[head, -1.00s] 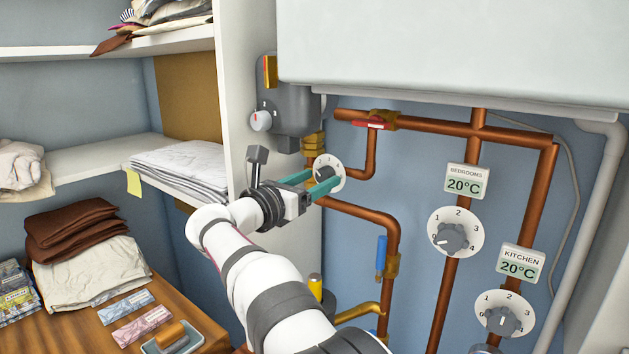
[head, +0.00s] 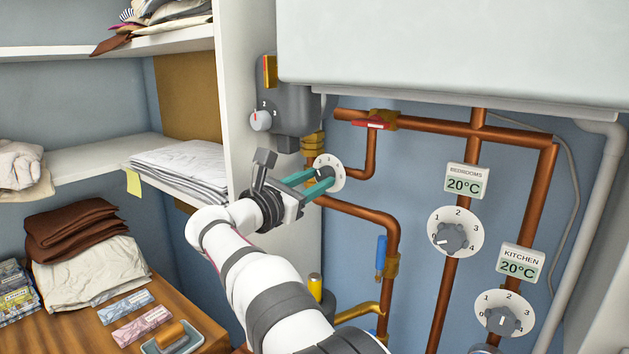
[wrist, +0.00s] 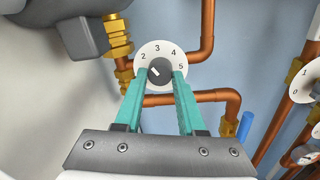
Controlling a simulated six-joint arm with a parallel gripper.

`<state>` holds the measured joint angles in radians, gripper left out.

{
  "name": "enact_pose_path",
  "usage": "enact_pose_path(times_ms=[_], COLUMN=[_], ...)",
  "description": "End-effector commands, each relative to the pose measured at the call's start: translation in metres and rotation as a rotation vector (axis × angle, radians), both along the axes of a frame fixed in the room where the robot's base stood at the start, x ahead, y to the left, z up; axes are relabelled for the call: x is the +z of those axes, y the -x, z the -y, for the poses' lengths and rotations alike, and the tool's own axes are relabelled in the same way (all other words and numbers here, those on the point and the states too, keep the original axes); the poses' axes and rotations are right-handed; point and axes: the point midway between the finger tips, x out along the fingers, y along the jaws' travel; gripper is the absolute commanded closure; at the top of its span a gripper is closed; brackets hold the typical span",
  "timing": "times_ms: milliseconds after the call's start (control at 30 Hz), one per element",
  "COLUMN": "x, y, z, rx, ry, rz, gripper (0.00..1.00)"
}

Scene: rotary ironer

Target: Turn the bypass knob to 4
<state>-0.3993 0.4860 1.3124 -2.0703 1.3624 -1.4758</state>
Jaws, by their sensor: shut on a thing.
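No label naming this dial is readable. My gripper (wrist: 164,78) is shut on the knob, with one teal finger on each side. The fingers hide the lower sides of the plate. In the head view my gripper (head: 322,178) partly covers the dial.
A bedrooms dial (head: 456,230) and a kitchen dial (head: 504,313) are on the right. A red-handled valve (head: 370,124) is above the gripped dial, and a blue-handled valve (head: 381,254) below. A grey unit (head: 292,107) and shelf wall (head: 240,100) stand close on the left.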

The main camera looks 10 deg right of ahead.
Motion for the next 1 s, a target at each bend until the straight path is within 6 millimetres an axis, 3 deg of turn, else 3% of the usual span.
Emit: enact_pose_path(times_ms=[1000], x=[-0.0004], y=[-0.0006], z=[-0.0001], rx=[-0.001], ry=[-0.676], rz=[0.678], gripper=[1.00])
